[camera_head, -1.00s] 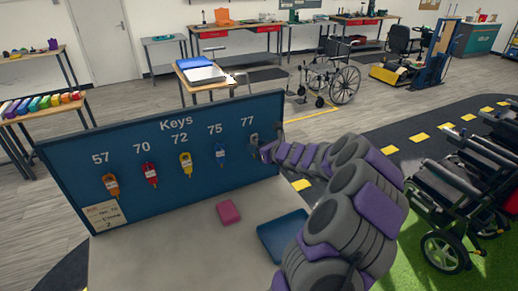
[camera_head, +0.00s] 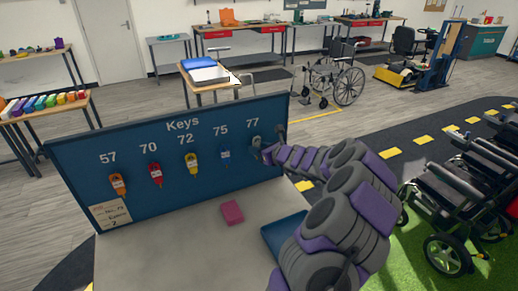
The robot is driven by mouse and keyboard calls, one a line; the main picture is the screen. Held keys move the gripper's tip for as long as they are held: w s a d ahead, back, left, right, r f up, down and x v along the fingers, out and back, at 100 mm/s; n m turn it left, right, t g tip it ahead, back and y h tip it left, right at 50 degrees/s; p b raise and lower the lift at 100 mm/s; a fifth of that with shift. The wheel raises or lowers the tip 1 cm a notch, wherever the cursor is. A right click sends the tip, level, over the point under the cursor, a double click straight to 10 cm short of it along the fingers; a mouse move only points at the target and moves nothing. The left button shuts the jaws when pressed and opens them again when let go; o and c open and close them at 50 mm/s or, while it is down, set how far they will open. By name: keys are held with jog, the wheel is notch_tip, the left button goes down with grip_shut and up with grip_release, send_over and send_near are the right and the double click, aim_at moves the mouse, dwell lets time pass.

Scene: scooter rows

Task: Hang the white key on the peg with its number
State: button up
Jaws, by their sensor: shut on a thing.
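The blue key board (camera_head: 110,150) is headed "Keys", with pegs numbered 57, 70, 72, 75 and 77. A small pale key (camera_head: 256,141) shows at the board just under 77, probably the white key. My gripper (camera_head: 264,150) is at this key, small and partly hidden by my arm, and appears shut on it. I cannot tell whether the key is around the peg. An orange key (camera_head: 118,184) hangs under 57, a red key (camera_head: 156,175) under 70, a yellow key (camera_head: 192,164) under 72 and a blue tag (camera_head: 226,158) under 75.
A paper note (camera_head: 110,213) is on the board's lower left. A pink block (camera_head: 232,212) and a blue tray (camera_head: 276,232), partly behind my arm, lie on the grey counter (camera_head: 170,250). Counter space left of the block is clear.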

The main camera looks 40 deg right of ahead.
jog(key=o, duration=1.2)
jog(key=p+v, duration=0.3)
jog(key=v, duration=1.4)
jog(key=shift+s, duration=0.2)
jog(key=shift+a, duration=0.1)
